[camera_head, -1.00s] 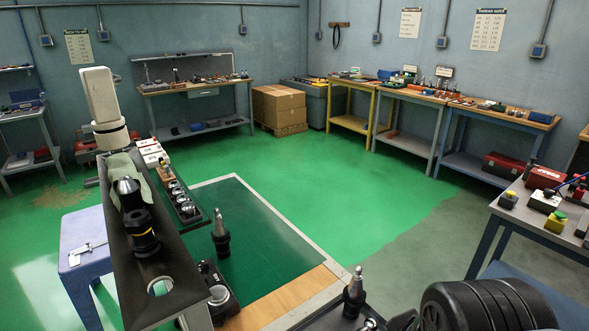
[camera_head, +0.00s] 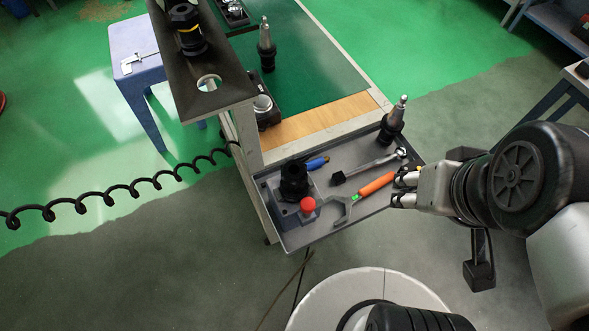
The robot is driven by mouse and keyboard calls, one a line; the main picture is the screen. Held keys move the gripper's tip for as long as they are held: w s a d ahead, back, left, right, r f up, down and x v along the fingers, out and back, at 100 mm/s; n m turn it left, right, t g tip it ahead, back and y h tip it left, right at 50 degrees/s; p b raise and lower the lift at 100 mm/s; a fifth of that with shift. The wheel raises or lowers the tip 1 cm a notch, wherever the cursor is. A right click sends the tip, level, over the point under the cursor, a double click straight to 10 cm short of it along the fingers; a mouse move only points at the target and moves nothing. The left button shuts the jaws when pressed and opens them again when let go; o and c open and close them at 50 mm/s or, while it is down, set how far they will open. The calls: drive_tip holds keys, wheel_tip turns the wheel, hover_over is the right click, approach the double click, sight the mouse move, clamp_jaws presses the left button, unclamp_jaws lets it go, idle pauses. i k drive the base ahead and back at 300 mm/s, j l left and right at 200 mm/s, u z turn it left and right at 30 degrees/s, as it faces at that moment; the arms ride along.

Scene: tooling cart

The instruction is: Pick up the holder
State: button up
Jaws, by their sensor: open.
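Several dark tool holders are in view, and I cannot tell which one the task means. One holder with a pointed metal tip (camera_head: 391,122) stands upright at the tray's far right corner. A similar holder (camera_head: 265,45) stands on the green mat. A black holder-like piece (camera_head: 293,180) stands in a grey fixture at the tray's left. My gripper (camera_head: 404,188) is open over the tray's right edge, nearer than the corner holder and close to the orange-handled tool. Its fingertips are small here.
The grey tray (camera_head: 290,237) also holds an orange-handled tool (camera_head: 376,185), a wrench, a blue-handled tool (camera_head: 317,163) and a red knob (camera_head: 308,205). The rack rises at the left, with a coiled black cable (camera_head: 120,190) beyond. A blue stool (camera_head: 138,48) stands further left.

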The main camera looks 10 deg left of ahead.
sight(292, 196)
drive_tip(key=k+j+z, duration=0.2)
drive_tip(key=z, duration=0.15)
drive_tip(key=k+j+z, duration=0.45)
drive_tip(key=z, duration=0.25)
drive_tip(key=k+j, duration=0.05)
drive_tip(key=j, duration=0.05)
